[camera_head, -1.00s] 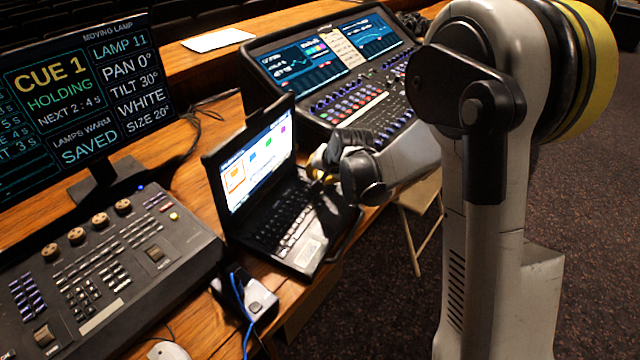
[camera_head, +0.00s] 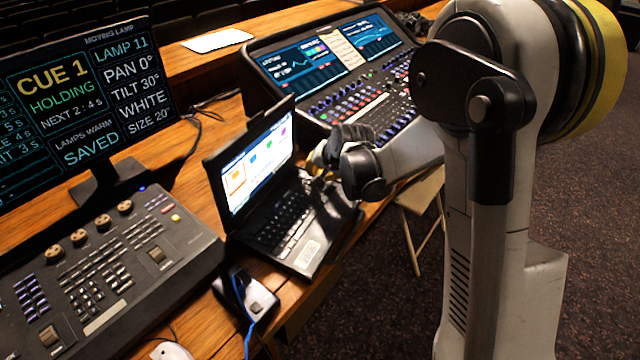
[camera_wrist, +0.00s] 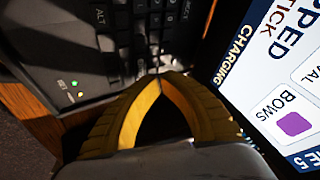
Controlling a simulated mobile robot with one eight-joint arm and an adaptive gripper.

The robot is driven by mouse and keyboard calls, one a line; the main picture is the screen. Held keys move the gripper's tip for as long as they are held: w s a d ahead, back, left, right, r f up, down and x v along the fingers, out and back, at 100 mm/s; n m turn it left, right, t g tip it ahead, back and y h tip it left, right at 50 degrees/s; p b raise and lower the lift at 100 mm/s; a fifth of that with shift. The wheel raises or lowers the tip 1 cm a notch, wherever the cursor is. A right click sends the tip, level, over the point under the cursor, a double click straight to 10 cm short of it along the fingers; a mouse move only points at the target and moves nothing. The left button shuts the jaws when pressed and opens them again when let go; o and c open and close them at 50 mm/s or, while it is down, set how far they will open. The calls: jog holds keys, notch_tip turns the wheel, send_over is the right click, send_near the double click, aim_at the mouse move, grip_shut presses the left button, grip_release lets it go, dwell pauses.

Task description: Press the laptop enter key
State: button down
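The open black laptop (camera_head: 262,238) stands on the wooden desk with its screen (camera_head: 258,168) lit. Its keyboard (camera_head: 281,222) faces up. My gripper (camera_head: 319,173) is over the right end of the keyboard, near the screen hinge. In the wrist view the two yellow fingers (camera_wrist: 159,76) meet at their tips, with nothing seen between them. The tips overlap the keys (camera_wrist: 140,35) beside the screen edge; I cannot tell whether they touch. An ALT key (camera_wrist: 103,17) is readable. The enter key cannot be made out; shadow and the fingers cover that area.
A large mixing console (camera_head: 375,105) stands behind the laptop. A lighting desk (camera_head: 130,265) and a cue monitor (camera_head: 85,85) are at left. A small box with a blue cable (camera_head: 252,298) sits in front of the laptop. A folding chair (camera_head: 420,215) is at right.

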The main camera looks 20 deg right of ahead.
jog(key=shift+r+p, duration=1.6)
jog(key=shift+r, duration=0.8)
